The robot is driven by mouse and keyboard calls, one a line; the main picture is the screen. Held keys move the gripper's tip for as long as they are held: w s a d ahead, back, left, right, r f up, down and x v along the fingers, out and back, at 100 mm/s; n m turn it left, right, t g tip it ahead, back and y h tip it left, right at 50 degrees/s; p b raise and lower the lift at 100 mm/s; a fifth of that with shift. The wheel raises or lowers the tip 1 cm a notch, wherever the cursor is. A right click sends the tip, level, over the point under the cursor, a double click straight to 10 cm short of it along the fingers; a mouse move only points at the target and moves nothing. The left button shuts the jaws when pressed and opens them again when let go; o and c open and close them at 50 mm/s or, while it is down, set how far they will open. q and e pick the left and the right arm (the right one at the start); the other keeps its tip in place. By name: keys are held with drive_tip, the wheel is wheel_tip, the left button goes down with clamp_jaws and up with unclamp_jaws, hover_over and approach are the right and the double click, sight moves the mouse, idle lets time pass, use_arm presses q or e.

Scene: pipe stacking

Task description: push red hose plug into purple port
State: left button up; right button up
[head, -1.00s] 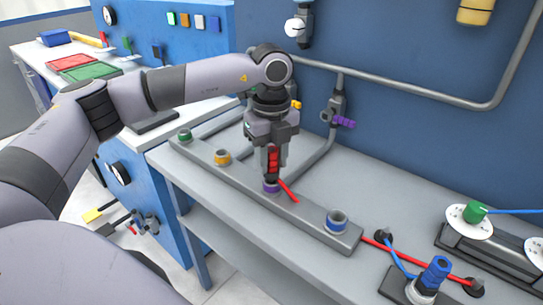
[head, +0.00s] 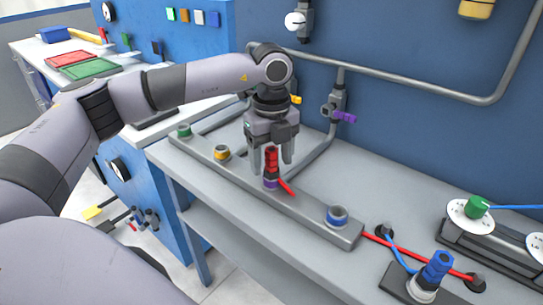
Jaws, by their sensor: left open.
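The red hose plug (head: 271,160) stands upright in the purple port (head: 270,184) on the grey manifold bar. A short red hose (head: 287,188) comes off its lower right side. My left gripper (head: 271,162) is open above the plug, with its fingers apart on either side of the plug's upper part. I cannot tell how deep the plug sits in the port. My right gripper is not in view.
A blue plug (head: 437,265) stands at the front right. A valve with a purple handle (head: 344,117) is behind my gripper.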

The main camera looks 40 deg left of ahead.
use_arm(q)
drive_tip(key=shift+r, duration=0.8)
wheel_tip(320, 180, up, 5)
drive_tip(key=shift+r, duration=0.3)
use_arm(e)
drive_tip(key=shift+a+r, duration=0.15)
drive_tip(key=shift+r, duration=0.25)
